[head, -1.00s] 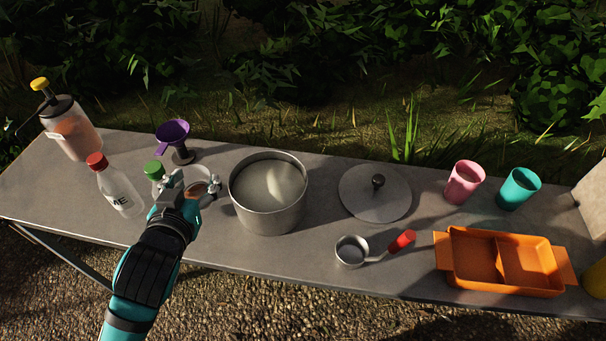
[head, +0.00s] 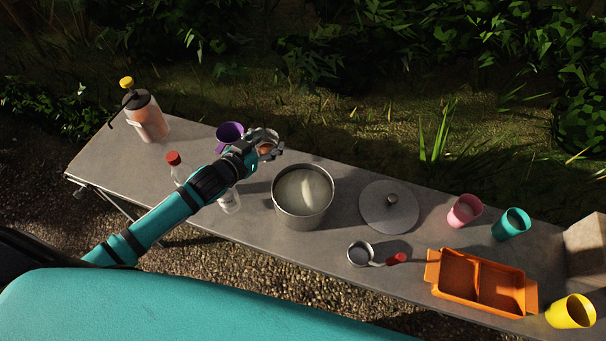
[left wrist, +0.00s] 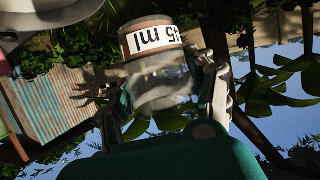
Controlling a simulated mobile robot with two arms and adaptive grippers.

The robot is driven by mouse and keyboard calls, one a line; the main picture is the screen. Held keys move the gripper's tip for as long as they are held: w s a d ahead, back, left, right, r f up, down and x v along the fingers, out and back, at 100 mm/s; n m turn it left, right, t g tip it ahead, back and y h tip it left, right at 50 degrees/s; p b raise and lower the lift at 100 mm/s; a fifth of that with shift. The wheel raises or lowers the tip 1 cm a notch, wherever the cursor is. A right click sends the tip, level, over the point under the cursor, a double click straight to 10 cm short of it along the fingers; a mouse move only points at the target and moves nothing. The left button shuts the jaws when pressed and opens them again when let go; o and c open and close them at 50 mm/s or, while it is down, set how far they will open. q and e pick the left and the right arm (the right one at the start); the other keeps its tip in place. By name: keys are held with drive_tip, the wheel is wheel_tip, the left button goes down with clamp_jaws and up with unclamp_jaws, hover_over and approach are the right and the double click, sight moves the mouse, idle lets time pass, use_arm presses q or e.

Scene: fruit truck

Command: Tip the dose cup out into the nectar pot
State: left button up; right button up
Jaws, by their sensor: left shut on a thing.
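My left gripper (head: 270,147) is shut on the small clear dose cup (head: 266,151), just left of and behind the nectar pot's rim in the head view. In the left wrist view the cup (left wrist: 160,80) sits between the two fingers, with a brown band and a white "45 ml" label. The cup's contents and exact tilt are hard to tell. The steel nectar pot (head: 300,217) stands open on the table with pale liquid inside. My right gripper is not in view.
A purple funnel (head: 229,133) and a red-capped bottle (head: 174,160) stand near my left arm. The pot lid (head: 389,207) and a small red-handled pan (head: 360,254) lie right of the pot. Farther right are cups and an orange tray (head: 480,281).

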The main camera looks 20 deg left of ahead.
use_arm(q)
drive_tip(key=shift+w+a+r+p, duration=0.2)
drive_tip(key=shift+a+r+p, duration=0.35)
drive_tip(key=shift+a, duration=0.5)
drive_tip(key=shift+f, duration=0.1)
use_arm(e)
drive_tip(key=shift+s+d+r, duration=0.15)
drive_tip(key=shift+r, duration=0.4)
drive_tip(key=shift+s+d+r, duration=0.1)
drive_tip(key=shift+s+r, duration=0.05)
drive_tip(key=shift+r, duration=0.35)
use_arm(q)
drive_tip(key=shift+f, duration=0.1)
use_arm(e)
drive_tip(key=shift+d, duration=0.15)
